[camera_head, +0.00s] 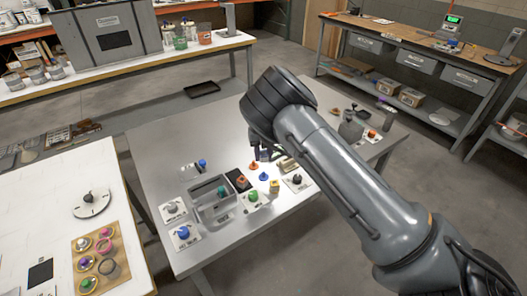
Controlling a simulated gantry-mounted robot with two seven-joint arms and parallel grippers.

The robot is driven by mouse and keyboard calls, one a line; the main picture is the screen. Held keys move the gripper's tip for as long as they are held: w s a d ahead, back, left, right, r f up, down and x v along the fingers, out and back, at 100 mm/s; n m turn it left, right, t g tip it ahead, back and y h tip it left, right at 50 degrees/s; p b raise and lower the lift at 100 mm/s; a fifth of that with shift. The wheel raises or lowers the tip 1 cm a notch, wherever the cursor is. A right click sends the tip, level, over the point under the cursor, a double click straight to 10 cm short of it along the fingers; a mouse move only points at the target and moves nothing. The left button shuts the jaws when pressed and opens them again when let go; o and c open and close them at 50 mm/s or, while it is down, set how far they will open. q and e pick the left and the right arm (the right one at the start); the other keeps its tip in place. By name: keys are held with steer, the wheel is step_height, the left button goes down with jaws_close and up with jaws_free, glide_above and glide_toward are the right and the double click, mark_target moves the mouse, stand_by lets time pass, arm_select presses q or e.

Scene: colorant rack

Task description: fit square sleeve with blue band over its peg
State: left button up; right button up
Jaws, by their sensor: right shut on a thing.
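My right gripper (263,151) is small and partly hidden under my right arm, over the far middle of the grey table (165,150). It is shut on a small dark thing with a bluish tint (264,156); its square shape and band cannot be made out. An orange cone-like piece (253,165) and a blue one (263,177) stand just in front of the gripper, apart from each other. Which peg belongs to the sleeve cannot be told. My left gripper is not in view.
A yellow block (274,187) stands nearby. The table's far left is clear.

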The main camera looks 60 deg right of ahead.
mark_target(264, 161)
steer(key=shift+f+b, duration=0.7)
steer(key=shift+f, duration=1.85)
steer(key=shift+f+b, duration=0.15)
steer(key=shift+b, duration=0.15)
steer(key=shift+f+b, duration=0.35)
steer(key=shift+f, duration=0.6)
steer(key=shift+f+b, duration=0.35)
steer(key=shift+f, duration=0.45)
steer(key=o, duration=1.1)
steer(key=shift+r, duration=0.1)
